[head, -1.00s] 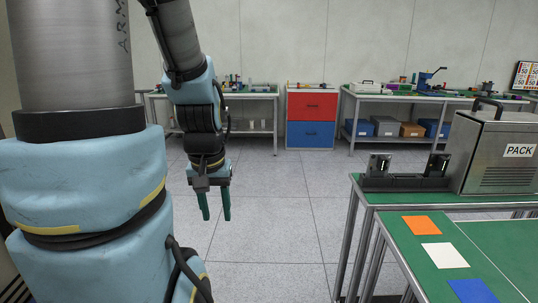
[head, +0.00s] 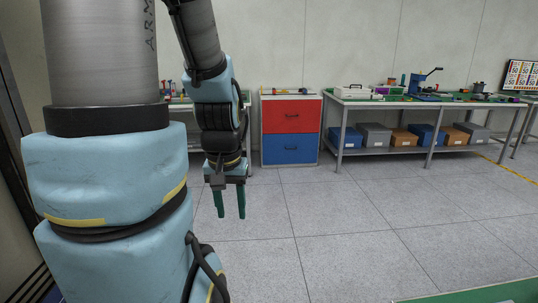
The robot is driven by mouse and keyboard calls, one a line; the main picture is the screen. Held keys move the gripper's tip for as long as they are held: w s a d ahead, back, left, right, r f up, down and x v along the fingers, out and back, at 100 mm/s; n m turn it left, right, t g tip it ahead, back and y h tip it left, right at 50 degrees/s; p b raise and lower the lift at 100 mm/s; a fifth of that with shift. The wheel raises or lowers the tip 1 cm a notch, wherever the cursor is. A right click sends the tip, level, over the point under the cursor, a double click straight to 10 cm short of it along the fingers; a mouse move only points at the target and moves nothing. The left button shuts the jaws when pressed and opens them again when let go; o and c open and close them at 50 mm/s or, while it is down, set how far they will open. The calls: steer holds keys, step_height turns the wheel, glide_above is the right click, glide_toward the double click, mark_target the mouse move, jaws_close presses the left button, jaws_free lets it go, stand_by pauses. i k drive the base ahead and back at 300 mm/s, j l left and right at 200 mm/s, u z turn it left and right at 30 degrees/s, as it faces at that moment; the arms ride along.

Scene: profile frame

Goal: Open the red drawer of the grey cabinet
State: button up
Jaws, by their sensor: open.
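The grey cabinet (head: 263,92) stands against the back wall, left of centre in the head view.
A workbench (head: 352,103) with several bins on its lower shelf stands right of the cabinet. Another bench (head: 180,103) stands to its left, partly behind my arm. The tiled floor (head: 350,215) ahead is clear. A green tabletop edge (head: 500,294) shows at bottom right.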

mark_target(300, 115)
steer(key=i, duration=4.1)
steer(key=i+u, duration=0.15)
steer(key=i, duration=0.55)
steer(key=i+l+u, duration=0.15)
steer(key=i, duration=0.5)
steer(key=l, duration=0.05)
